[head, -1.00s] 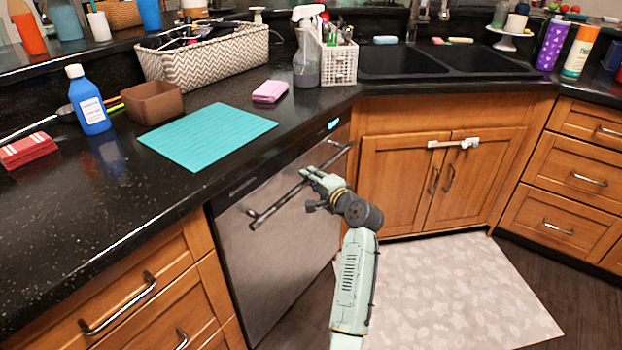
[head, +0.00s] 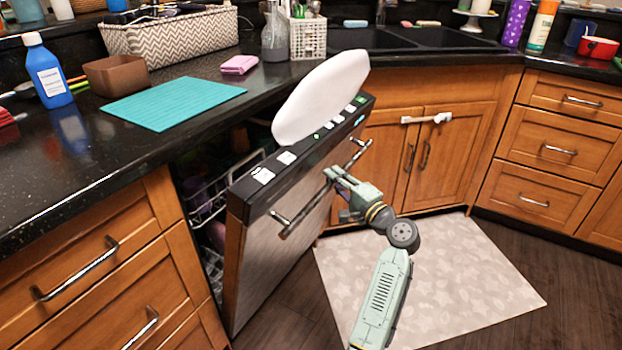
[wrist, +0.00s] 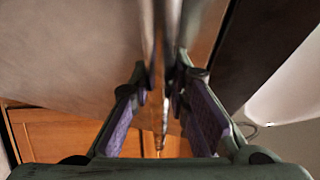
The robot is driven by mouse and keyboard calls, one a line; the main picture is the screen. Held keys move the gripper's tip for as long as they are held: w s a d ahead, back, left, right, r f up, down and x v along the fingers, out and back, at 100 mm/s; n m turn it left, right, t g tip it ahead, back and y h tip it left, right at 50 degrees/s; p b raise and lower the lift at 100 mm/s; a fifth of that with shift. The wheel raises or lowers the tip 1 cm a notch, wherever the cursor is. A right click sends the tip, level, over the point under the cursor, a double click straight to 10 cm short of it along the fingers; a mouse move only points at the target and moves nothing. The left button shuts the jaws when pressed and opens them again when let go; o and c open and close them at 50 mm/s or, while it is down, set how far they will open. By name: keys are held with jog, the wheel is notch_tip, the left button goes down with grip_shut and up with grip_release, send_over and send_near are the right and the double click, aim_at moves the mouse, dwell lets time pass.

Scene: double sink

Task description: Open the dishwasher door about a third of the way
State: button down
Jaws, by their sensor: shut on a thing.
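The dishwasher door (head: 285,225) is tilted out from the counter at its top, partly open. Its black top edge with white and green marks (head: 315,150) faces up. The bar handle (head: 290,222) runs along the door's front. My gripper (head: 332,177) is at the handle's middle, its fingers around the bar. In the wrist view the handle bar (wrist: 164,50) runs between the two purple-padded fingers (wrist: 165,95), which are closed on it at their tips. A rack (head: 210,200) with dishes shows in the dark gap behind the door.
A white rounded object (head: 320,97) stands up behind the door's top edge. The black counter (head: 100,170) overhangs the gap. Wooden drawers (head: 110,265) are at left, a sink cabinet (head: 420,155) at right. A pale mat (head: 440,275) lies on the floor.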

jog(key=s+d+f+m+t+b, duration=0.1)
jog(key=s+d+f+t+b, duration=0.1)
jog(key=s+d+f+b, duration=0.4)
jog(key=s+d+b, duration=0.1)
jog(key=d, duration=0.2)
jog(key=shift+d+f+y, duration=0.35)
jog(key=shift+f+y, duration=0.05)
jog(key=c, duration=1.5)
grip_release()
jog(key=shift+r, duration=0.1)
